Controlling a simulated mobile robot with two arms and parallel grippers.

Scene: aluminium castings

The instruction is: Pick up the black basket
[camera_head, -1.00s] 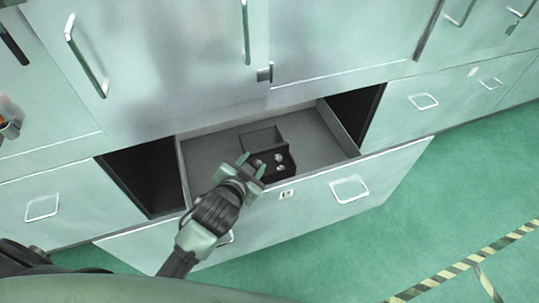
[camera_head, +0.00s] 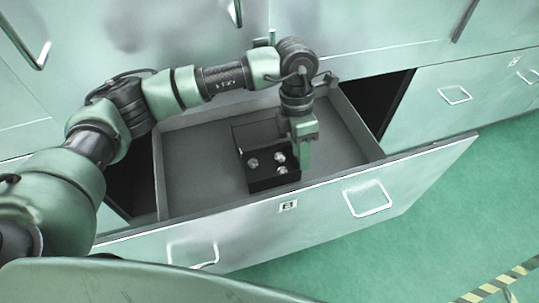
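The black basket (camera_head: 273,184) is a small dark open box in the front part of an open grey drawer (camera_head: 195,178). It holds a few small shiny metal castings (camera_head: 280,157). My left gripper (camera_head: 303,156) points down at the basket's right side. One green finger shows along the outside of the right wall; the other finger is hidden, so its grip on the wall is unclear. The basket appears to rest on the drawer floor. My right gripper is not in view.
The drawer front (camera_head: 290,208) stands out from the pale green cabinets, with a handle (camera_head: 368,198) at right. Upper cabinet doors stand close behind my arm. The drawer floor left of the basket is clear. Green floor (camera_head: 430,240) with a striped line lies at lower right.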

